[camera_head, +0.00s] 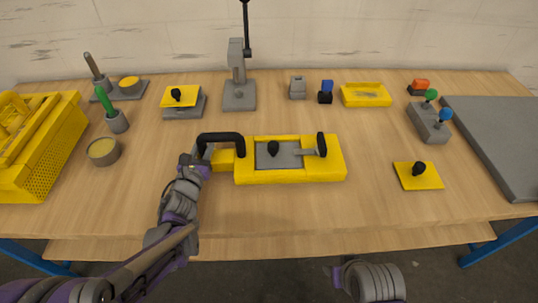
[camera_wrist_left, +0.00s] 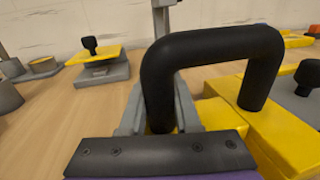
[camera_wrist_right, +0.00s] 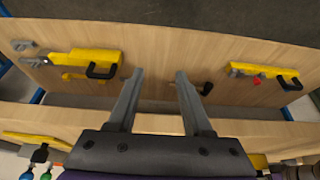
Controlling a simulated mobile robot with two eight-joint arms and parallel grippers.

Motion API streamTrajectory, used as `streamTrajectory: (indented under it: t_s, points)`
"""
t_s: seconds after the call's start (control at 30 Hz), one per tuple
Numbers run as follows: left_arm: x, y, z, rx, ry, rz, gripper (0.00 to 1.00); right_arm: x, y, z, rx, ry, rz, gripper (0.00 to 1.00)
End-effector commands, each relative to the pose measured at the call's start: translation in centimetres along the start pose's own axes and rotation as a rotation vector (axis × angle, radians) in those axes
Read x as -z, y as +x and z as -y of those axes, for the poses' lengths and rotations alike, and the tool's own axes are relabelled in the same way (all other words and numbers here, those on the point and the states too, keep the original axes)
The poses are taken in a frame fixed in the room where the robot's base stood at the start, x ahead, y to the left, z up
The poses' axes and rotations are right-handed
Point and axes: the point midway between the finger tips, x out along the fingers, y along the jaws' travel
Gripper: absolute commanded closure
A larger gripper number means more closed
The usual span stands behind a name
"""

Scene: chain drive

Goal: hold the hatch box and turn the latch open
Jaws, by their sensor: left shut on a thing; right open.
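The yellow hatch box (camera_head: 290,176) lies in the middle of the table. Its grey lid (camera_head: 287,160) carries a black knob (camera_head: 273,147). The latch, with an upright black grip (camera_head: 321,145) and a short grey bar, sits at the lid's right edge. A black arched handle (camera_head: 222,136) stands at the box's left end. My left gripper (camera_head: 205,153) is shut on that handle; in the left wrist view its fingers flank the handle's left leg (camera_wrist_left: 158,115). My right gripper (camera_wrist_right: 153,80) is open and empty, away from the box; its fingers are not in the head view.
A grey press stand (camera_head: 239,92) is behind the box. A yellow plate with black knob (camera_head: 418,178) and a grey block with green and blue knobs (camera_head: 430,125) are right. A yellow crate (camera_head: 40,150) and a round cup (camera_head: 103,152) are left. Table in front of the box is clear.

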Motion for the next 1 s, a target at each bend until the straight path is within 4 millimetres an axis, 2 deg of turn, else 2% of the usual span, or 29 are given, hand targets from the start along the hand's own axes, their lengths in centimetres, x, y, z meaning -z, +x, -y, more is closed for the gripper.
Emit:
streamTrajectory:
  t_s: [0.27, 0.33, 0.47, 0.57, 0.8, 1.0]
  points:
    - [0.0, 0.0, 0.0, 0.0, 0.0, 0.0, 1.0, 0.0, 0.0, 0.0, 0.0, 0.0, 0.0, 0.5]
    - [0.0, 0.0, 0.0, 0.0, 0.0, 0.0, 1.0, 0.1, 0.0, 0.0, 0.0, 0.0, 0.0, 0.47]
    - [0.0, 0.0, 0.0, 0.0, 0.0, 0.0, 1.0, 1.8, -0.7, 0.0, 0.0, 0.0, 0.011, 0.47]
    - [0.0, 0.0, 0.0, 0.0, 0.0, 0.0, 1.0, 4.8, -1.9, 0.0, 0.0, 0.0, 0.031, 0.47]
    - [0.0, 0.0, 0.0, 0.0, 0.0, 0.0, 1.0, 15.7, -5.7, 0.1, 0.001, 0.0, 0.111, 0.47]
    - [0.0, 0.0, 0.0, 0.0, 0.0, 0.0, 1.0, 23.8, -8.2, 0.2, 0.001, 0.0, 0.181, 0.47]
